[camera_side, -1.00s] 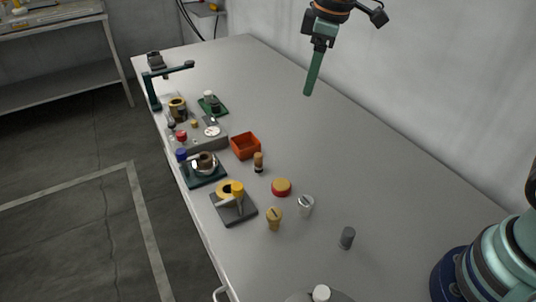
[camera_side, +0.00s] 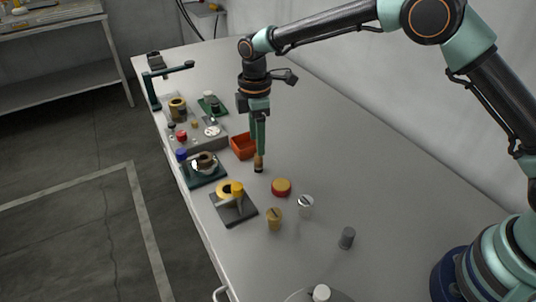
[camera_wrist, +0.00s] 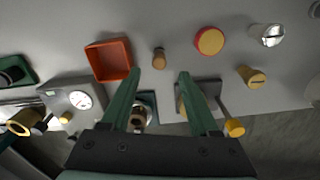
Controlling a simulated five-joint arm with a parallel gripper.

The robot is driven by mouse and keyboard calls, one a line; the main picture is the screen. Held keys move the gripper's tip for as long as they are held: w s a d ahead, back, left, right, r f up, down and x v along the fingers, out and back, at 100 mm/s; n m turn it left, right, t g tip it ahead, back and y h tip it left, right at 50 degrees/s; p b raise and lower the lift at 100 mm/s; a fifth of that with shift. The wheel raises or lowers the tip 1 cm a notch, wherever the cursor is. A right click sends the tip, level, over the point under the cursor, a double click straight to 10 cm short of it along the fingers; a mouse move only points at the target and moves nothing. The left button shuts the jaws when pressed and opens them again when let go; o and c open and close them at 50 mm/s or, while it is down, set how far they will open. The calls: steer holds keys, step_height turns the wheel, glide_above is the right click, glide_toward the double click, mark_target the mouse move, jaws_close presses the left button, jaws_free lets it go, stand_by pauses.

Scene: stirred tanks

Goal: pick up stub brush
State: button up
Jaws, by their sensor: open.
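The stub brush appears to be the small brown upright piece (camera_side: 259,164) with a dark base, standing on the grey table. In the wrist view it is a short brown cylinder (camera_wrist: 159,58), just past the fingertips and roughly centred between them. My gripper (camera_side: 258,149) points straight down over it, its green fingers hiding the brush's upper part in the side view. In the wrist view my gripper (camera_wrist: 160,75) is open, one finger to each side, with nothing held. I cannot tell whether the fingertips have come down around the brush top.
An orange-red open box (camera_side: 242,146) stands close to the left of the brush. A red and yellow round piece (camera_side: 281,187), a tan plug (camera_side: 274,219) and a silver cylinder (camera_side: 305,206) stand nearer the front. A dark plate (camera_side: 236,212) carries a yellow-topped fixture. The table toward the wall is clear.

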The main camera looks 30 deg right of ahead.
mark_target(258, 167)
steer(key=shift+d+f, duration=0.1)
steer(key=shift+f, duration=3.5)
jaws_close()
